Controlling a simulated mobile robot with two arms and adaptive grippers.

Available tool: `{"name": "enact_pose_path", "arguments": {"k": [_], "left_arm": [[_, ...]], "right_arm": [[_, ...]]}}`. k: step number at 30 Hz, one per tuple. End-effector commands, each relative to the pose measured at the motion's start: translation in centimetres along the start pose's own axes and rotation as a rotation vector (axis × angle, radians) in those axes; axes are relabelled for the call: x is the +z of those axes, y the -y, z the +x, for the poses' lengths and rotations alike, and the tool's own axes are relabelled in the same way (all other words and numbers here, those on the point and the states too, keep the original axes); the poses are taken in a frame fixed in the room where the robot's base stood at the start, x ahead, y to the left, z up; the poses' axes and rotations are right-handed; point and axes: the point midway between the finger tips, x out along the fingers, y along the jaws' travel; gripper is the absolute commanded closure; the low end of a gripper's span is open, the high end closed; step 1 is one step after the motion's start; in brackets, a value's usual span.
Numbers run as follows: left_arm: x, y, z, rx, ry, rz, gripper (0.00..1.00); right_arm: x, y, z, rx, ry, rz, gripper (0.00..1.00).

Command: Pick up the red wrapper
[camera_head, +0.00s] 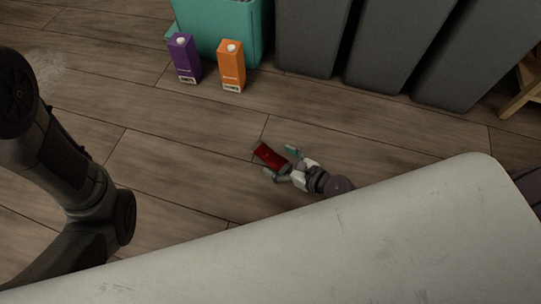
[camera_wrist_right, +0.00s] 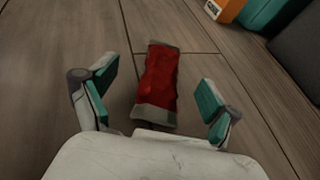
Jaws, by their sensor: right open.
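The red wrapper (camera_head: 270,156) lies flat on the wooden floor in the head view. It is red with greyish ends. In the right wrist view the wrapper (camera_wrist_right: 159,82) lies lengthwise ahead, its near end between the fingers. My right gripper (camera_head: 283,164) is open at the near right end of the wrapper. In the wrist view the open right gripper (camera_wrist_right: 158,92) has a teal-padded finger on each side, both apart from the wrapper. My left arm shows at the left of the head view, but its gripper does not.
A purple carton (camera_head: 185,58) and an orange carton (camera_head: 231,66) stand on the floor before a teal bin (camera_head: 217,28). Several grey bins (camera_head: 311,38) line the back. A pale surface (camera_head: 330,255) fills the foreground. The floor around the wrapper is clear.

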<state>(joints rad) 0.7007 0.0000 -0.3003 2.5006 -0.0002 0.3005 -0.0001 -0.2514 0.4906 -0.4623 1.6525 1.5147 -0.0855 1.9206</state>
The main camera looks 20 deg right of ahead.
Motion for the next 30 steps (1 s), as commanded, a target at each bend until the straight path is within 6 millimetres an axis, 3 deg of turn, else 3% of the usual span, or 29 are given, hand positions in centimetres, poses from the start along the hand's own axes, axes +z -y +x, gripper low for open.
{"name": "enact_pose_path", "arguments": {"k": [7,17,24,30], "left_arm": [[-0.4,-0.2,-1.1,0.0,0.0,0.0,1.0],[-0.4,-0.2,-1.1,0.001,0.0,0.0,1.0],[-0.3,-0.2,-1.1,0.001,0.001,0.0,1.0],[-0.3,-0.2,-1.1,0.001,0.001,0.0,1.0]], "right_arm": [[-0.5,0.6,3.8,0.0,0.002,0.0,0.12],[-0.4,0.6,4.4,0.0,0.0,-0.001,0.12],[-0.4,0.6,4.4,-0.001,0.0,-0.001,0.52],[-0.4,0.6,4.4,-0.001,0.0,-0.001,0.54]]}}
